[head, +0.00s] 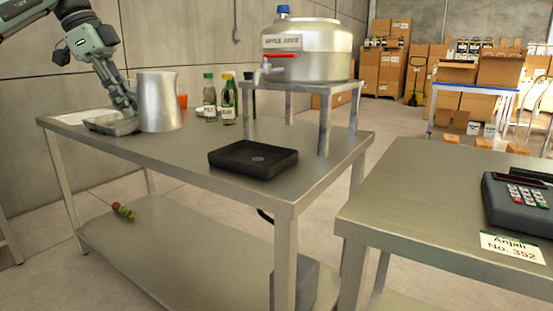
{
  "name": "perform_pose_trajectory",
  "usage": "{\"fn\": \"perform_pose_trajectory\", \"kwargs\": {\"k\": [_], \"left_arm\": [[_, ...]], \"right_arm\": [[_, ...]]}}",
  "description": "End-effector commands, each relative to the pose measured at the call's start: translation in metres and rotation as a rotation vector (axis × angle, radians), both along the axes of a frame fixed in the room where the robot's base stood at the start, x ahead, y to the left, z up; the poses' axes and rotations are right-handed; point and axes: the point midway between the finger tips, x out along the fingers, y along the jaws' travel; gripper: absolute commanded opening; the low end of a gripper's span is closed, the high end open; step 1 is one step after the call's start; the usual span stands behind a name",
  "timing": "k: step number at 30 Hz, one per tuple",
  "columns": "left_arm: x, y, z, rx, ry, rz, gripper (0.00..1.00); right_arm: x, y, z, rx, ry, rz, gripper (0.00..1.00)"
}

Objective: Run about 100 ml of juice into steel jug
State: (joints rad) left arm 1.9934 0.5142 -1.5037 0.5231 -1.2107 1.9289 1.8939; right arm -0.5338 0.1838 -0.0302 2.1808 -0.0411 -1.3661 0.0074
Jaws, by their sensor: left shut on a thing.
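The steel jug (159,103) is upright at the left part of the steel table, its base at or just above the top. My left gripper (127,104) comes down from the upper left and is shut at the jug's left side; the handle there is hidden by the fingers. The steel juice tank (308,50), labelled apple juice, stands on a raised metal stand. Its tap (266,73) points down at the left, with a red bar beside it. I see no juice flowing. The jug's inside is not visible. My right gripper is not in view.
A black drip tray (253,160) lies at the table's front, right of the jug. A grey tray (110,124) is left of the jug. Bottles (228,98) and an orange cup (183,101) stand behind.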

Motion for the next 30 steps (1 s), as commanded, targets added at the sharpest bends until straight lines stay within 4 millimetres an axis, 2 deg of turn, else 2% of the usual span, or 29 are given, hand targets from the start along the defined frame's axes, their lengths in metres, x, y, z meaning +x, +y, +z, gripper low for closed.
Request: {"fn": "perform_pose_trajectory", "kwargs": {"k": [1,6,9,15,21,30], "left_arm": [[-0.003,0.019,0.000,-0.003,-0.002,0.030,0.00],[-0.017,0.084,-0.006,-0.003,-0.001,0.134,0.00],[-0.027,0.116,-0.010,-0.002,-0.002,0.186,0.00],[-0.044,0.162,-0.018,-0.002,-0.003,0.265,0.00],[-0.059,0.195,-0.024,-0.001,-0.002,0.324,0.00],[-0.072,0.221,-0.030,-0.001,-0.002,0.372,0.00]], "right_arm": [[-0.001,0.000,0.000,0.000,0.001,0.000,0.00],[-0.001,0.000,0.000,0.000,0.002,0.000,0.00],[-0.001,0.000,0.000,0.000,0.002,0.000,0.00],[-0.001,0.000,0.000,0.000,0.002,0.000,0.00],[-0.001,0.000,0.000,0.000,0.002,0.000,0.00],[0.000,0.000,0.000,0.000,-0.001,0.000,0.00]]}}
